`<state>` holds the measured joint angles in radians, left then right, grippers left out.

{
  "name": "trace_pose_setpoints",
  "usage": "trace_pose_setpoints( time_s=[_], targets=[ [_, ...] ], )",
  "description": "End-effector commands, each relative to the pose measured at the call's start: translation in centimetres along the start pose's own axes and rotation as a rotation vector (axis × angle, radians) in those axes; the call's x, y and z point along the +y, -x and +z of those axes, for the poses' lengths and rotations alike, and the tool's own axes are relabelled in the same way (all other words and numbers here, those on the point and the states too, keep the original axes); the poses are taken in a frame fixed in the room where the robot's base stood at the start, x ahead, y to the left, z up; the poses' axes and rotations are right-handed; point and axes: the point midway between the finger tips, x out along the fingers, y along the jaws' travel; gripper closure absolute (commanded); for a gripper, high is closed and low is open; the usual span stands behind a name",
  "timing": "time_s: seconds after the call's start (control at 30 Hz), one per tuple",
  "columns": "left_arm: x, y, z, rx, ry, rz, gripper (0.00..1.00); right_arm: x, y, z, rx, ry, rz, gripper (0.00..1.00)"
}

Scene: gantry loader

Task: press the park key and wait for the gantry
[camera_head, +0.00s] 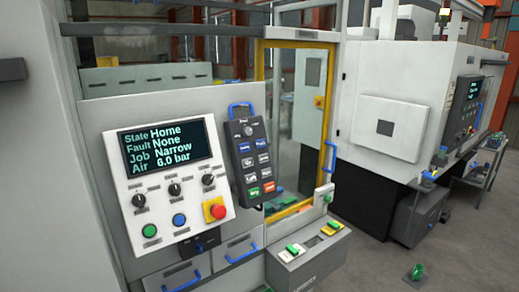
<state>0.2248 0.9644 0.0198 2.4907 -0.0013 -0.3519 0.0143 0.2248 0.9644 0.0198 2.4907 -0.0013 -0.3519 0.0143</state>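A dark hand pendant (252,165) with a blue handle hangs on the machine front, right of the control panel. It carries several keys: two blue ones on top, pale ones in the middle, a green key (254,191) and a red key (269,187) at the bottom. The key labels are too small to read surely, so I cannot tell which is park. The panel screen (165,150) reads State Home, Fault None, Job Narrow, Air 6.0 bar. The gantry cannot be made out for certain. Neither of my grippers is in view.
The white control panel (125,185) has knobs, green and blue buttons and a red emergency stop (215,208). A yellow-framed door (328,110) stands behind the pendant. A grey box (307,262) with green buttons juts out below.

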Motion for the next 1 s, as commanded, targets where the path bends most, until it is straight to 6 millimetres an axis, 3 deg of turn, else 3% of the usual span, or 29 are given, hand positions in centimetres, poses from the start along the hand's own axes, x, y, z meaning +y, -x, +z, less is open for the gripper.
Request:
trace_pose_setpoints(
  time_s=[0.47,0.73,1.0],
  targets=[
    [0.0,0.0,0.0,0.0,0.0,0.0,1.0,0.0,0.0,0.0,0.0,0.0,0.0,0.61],
    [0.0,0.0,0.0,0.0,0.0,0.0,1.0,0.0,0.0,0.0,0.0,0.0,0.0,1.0],
    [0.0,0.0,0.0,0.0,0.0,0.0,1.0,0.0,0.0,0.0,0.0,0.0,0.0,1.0]
  ],
)
